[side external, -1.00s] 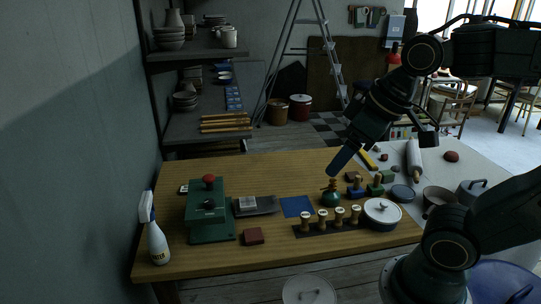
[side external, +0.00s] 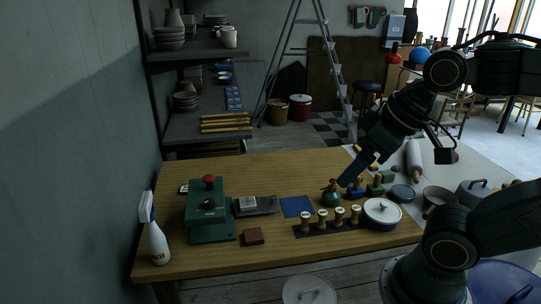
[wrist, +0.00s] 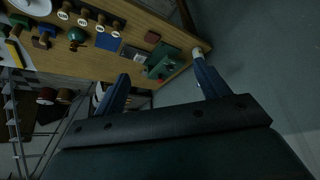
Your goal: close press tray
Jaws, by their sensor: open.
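The green press (side external: 207,212) with a red knob on top stands at the left of the wooden table. Its grey tray (side external: 257,205) sticks out to the right of the press, with a pale label or piece on it. In the wrist view the press (wrist: 163,62) and the tray (wrist: 134,54) show beyond my fingers.
A blue square (side external: 297,206) lies right of the tray. A reddish block (side external: 253,236) lies in front, and a spray bottle (side external: 156,236) stands at the left edge.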

